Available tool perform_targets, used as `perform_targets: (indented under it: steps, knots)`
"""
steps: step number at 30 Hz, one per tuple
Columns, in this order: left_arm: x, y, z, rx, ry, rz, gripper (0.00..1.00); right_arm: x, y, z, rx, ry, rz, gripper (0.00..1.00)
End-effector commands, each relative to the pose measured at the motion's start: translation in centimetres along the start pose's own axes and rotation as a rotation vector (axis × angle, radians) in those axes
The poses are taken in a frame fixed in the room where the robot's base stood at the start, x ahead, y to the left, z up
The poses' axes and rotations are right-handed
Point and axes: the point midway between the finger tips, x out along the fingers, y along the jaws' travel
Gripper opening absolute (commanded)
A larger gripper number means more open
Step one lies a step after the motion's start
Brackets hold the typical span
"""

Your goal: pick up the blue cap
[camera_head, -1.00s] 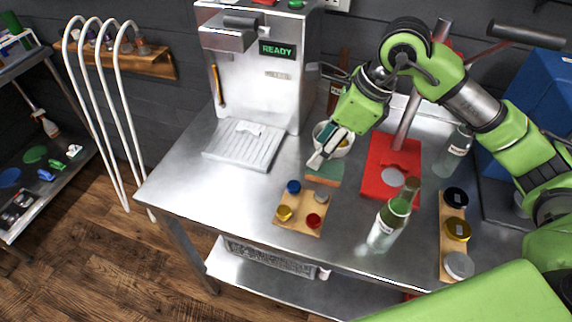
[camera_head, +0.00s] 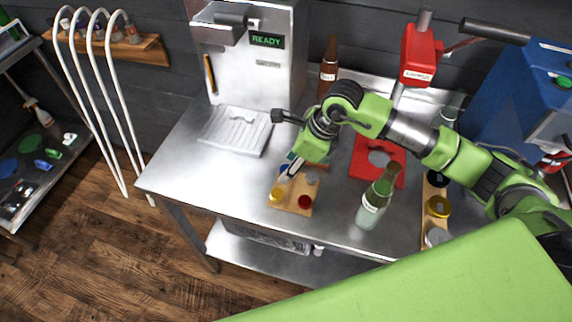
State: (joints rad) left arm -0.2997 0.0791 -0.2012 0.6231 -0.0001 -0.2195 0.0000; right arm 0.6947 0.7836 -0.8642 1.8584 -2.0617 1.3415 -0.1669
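The small wooden board (camera_head: 291,208) lies on the steel table with coloured caps on it. The blue cap (camera_head: 283,169) is at its back left corner, mostly hidden by my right gripper (camera_head: 286,177), and only a bit of blue shows. The yellow cap (camera_head: 276,194) is at the front left, the red cap (camera_head: 305,202) at the front right, and the grey cap (camera_head: 311,180) at the back right. My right gripper points down over the blue cap. I cannot tell whether its fingers are apart or touch the cap. My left gripper is not in view.
A second board (camera_head: 430,209) with several lids lies farther right. The steel machine (camera_head: 250,70) and its drip tray (camera_head: 236,130) stand at the back left.

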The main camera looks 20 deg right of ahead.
Motion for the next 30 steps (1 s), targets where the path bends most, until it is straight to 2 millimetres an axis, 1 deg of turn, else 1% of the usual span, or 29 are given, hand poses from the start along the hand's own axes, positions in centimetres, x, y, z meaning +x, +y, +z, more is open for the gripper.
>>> perform_targets:
  steps: [1, 3, 7, 12, 23, 26, 30]
  knots:
    - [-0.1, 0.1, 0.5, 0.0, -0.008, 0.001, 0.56, 0.2, 0.0, 0.0, 0.0, 0.001, 0.0, 0.44]
    - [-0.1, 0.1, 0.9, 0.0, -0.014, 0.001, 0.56, 0.3, 0.0, 0.0, -0.001, 0.001, -0.001, 0.44]
    - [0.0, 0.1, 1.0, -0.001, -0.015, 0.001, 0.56, 0.3, 0.0, 0.0, 0.0, 0.0, -0.001, 0.44]
    - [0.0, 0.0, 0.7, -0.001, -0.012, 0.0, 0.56, 0.3, 0.0, 0.0, 0.0, 0.0, -0.001, 0.19]
    - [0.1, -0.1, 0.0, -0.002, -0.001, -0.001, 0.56, 0.2, 0.0, 0.0, 0.0, 0.0, -0.001, 0.19]
    - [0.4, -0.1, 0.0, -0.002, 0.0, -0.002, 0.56, 0.0, -0.1, 0.1, 0.0, -0.002, -0.002, 0.19]
    - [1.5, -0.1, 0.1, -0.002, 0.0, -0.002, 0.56, -1.1, -0.1, 0.6, -0.002, -0.004, -0.005, 0.19]
